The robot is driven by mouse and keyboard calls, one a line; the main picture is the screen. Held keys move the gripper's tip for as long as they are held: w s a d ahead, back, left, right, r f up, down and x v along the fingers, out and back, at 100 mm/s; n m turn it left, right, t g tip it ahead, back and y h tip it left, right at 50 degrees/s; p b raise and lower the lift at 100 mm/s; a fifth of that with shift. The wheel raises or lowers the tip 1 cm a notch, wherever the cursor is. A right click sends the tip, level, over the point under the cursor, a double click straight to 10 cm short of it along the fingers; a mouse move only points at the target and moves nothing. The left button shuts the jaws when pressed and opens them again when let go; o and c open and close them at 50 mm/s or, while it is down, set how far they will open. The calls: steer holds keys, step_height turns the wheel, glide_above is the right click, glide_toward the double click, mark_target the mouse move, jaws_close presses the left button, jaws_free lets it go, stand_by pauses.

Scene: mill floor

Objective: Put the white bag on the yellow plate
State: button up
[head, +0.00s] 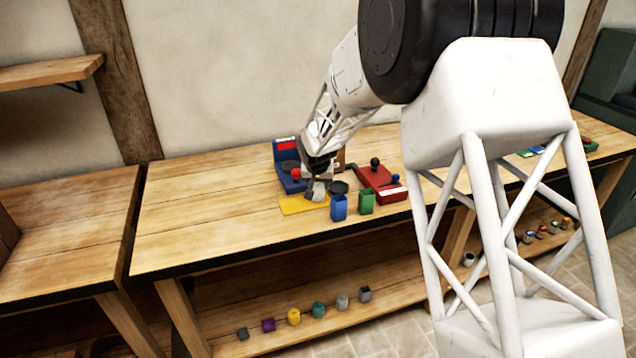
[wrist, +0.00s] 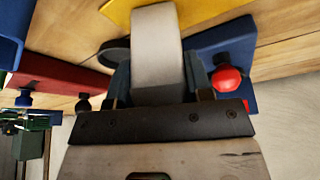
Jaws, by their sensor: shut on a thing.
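The yellow plate (head: 296,206) lies flat on the bench, under and just left of the bag in the head view. In the wrist view, the plate (wrist: 205,12) shows behind the bag at the top. I cannot tell whether the bag touches the plate.
A blue device with a red knob (head: 296,174) stands behind the plate. A red device (head: 376,180) with a black knob stands to the right. A blue bag (head: 339,208) and a green bag (head: 366,203) stand in front right. The bench's left side is clear.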

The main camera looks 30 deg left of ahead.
steer(key=shift+f, duration=0.1)
steer(key=o, duration=1)
steer(key=shift+o, duration=0.2)
steer(key=v, duration=1.2)
stand_by(0.4)
